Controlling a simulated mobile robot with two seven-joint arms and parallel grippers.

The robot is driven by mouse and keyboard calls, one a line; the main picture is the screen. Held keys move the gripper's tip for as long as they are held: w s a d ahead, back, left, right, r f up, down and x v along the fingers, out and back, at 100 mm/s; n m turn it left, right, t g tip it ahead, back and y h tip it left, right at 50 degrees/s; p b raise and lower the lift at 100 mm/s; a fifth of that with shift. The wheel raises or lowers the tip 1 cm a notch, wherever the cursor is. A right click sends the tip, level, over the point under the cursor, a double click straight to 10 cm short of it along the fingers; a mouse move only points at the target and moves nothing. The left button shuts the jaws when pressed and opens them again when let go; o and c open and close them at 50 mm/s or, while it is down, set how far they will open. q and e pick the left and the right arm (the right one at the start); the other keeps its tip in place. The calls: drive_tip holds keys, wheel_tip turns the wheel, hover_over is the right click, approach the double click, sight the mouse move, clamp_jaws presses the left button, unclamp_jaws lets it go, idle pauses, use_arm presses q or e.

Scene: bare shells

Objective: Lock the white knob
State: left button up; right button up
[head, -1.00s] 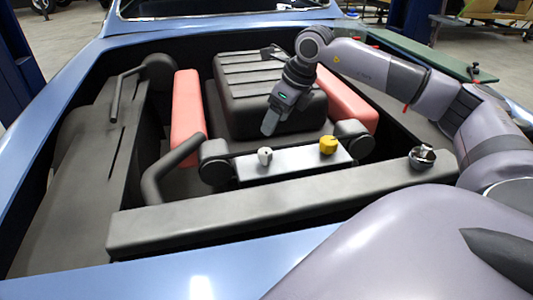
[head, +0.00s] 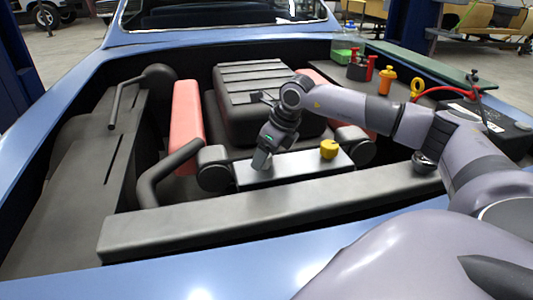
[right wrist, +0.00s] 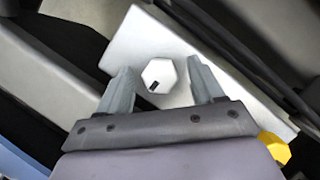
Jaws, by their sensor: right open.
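The white knob (right wrist: 160,75) is hexagonal with a dark mark near its lower edge. It sits on a pale plate (head: 292,164) in the engine bay. In the right wrist view it lies between the two fingers of my open right gripper (right wrist: 163,84), with a gap on each side. In the head view my right gripper (head: 262,160) hangs over the left part of the plate and hides the white knob. A yellow knob (head: 328,149) stands on the same plate to the right, and its edge shows in the right wrist view (right wrist: 274,147). My left gripper is not in view.
A dark ribbed engine block (head: 268,100) stands behind the plate, with red covers (head: 187,125) beside it. A long grey beam (head: 250,215) crosses in front. Bottles and tools, including an orange bottle (head: 387,82), stand on the right fender.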

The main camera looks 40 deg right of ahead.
drive_tip(key=c, duration=1.1)
drive_tip(key=shift+o, duration=0.2)
